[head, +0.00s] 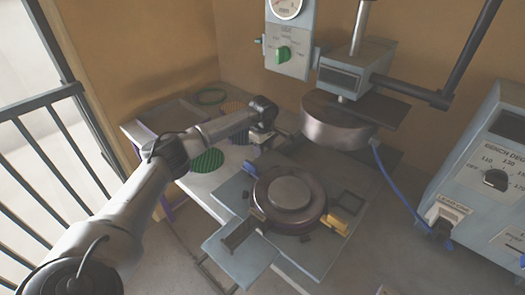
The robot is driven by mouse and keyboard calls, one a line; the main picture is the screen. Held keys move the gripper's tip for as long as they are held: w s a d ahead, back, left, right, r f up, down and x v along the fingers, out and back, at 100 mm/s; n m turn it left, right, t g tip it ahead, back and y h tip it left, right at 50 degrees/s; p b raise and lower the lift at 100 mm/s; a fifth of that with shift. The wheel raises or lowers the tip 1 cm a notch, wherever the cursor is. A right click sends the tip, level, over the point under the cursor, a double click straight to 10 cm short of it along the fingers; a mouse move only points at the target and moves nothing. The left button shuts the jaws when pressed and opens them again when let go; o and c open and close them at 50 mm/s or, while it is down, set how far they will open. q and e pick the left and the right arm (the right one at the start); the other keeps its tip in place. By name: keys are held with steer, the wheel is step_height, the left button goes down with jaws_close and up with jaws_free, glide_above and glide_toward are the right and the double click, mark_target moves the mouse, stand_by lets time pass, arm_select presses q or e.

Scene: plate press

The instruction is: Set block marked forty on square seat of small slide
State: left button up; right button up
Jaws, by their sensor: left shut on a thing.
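My left gripper (276,138) is at the back of the press bed, left of the upper press head. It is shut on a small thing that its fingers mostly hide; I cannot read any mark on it. A dark square frame (348,202) lies on the bed at the right. I cannot tell for certain which of these is the small slide's seat. No number forty is readable. My right gripper is not in view.
A round lower platen (289,195) stands on the bed, with a yellow piece (339,225) at its right. The upper press head (338,118) hangs behind it. Green discs (207,160) lie on the side table. A control box (490,180) with a blue cable stands right.

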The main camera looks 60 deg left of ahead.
arm_select(q)
steer(key=shift+f, duration=0.1)
steer(key=o, duration=1.1)
steer(key=shift+o, duration=0.5)
steer(key=shift+r+p, duration=1.3)
steer(key=shift+r, duration=2.65)
